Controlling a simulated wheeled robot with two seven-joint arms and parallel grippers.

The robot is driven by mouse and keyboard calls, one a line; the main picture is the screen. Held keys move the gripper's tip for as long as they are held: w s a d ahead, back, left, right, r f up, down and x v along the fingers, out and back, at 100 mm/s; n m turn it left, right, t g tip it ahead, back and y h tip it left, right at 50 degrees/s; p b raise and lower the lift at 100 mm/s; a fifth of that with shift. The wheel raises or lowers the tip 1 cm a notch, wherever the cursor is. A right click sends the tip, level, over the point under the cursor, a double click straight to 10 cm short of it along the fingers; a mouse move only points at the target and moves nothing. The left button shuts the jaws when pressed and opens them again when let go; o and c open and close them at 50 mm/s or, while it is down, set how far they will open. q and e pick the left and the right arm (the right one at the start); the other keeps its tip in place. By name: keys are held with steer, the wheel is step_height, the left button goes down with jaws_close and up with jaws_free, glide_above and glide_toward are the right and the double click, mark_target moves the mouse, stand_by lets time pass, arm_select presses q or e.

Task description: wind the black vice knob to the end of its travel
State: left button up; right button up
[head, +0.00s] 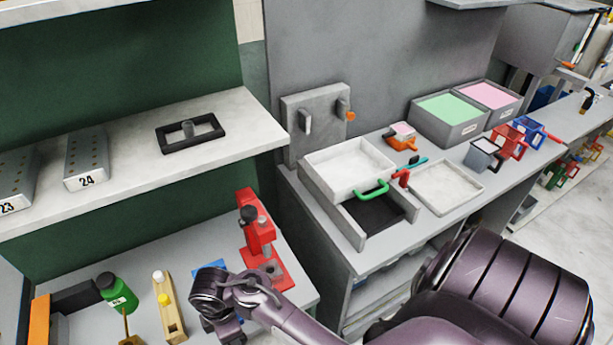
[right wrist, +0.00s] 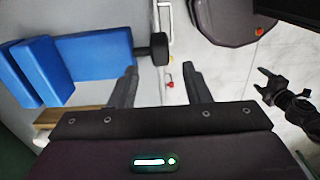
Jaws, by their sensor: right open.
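The blue vice (right wrist: 85,65) lies at the left of the right wrist view, with two blue blocks side by side. Its black knob (right wrist: 158,47) sticks out to the right on a short dark shaft. My right gripper (right wrist: 159,72) is open and empty, and the knob appears between and beyond its fingertips. I cannot tell that they touch. In the head view my right gripper (head: 224,328) is over the lower bench, and my arm hides most of the blue vice (head: 209,267) and the knob. A dark jointed part (right wrist: 285,95) at the right of the wrist view may be my left gripper.
A red press (head: 258,240) stands just behind my right wrist. A green bottle (head: 117,291) and a wooden block (head: 170,310) with white and yellow knobs stand left of it. A shelf (head: 225,115) overhangs the bench. Pale floor (right wrist: 215,75) shows beyond the fingers.

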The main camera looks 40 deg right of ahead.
step_height(320, 180, up, 2)
steer(key=s+d+f+m+t+b, duration=0.25)
steer(key=s+d+m, duration=0.25)
steer(key=m, duration=0.4)
steer(key=s+d+f+m+b, duration=0.1)
steer(key=s+f+b, duration=0.1)
steer(key=f, duration=0.9)
steer(key=s+d+f+m+b, duration=0.1)
steer(key=s+f, duration=0.3)
steer(key=f, duration=0.6)
steer(key=s+d+f+m+b, duration=0.1)
steer(key=s+d+f+b, duration=0.1)
steer(key=f, duration=0.9)
steer(key=shift+s+d+f+m+b, duration=0.15)
steer(key=shift+s+f+m+b, duration=0.2)
steer(key=shift+s+b, duration=0.45)
steer(key=shift+s+g, duration=0.15)
steer(key=shift+g, duration=0.1)
steer(key=s+d+f+b, duration=0.1)
steer(key=s+f+b, duration=0.1)
steer(key=s+f, duration=0.5)
steer(key=s+d+f+g+b, duration=0.1)
steer(key=s+d+f+b, duration=0.1)
steer(key=s+f, duration=0.6)
steer(key=shift+f+b, duration=0.3)
steer(key=shift+f, duration=0.1)
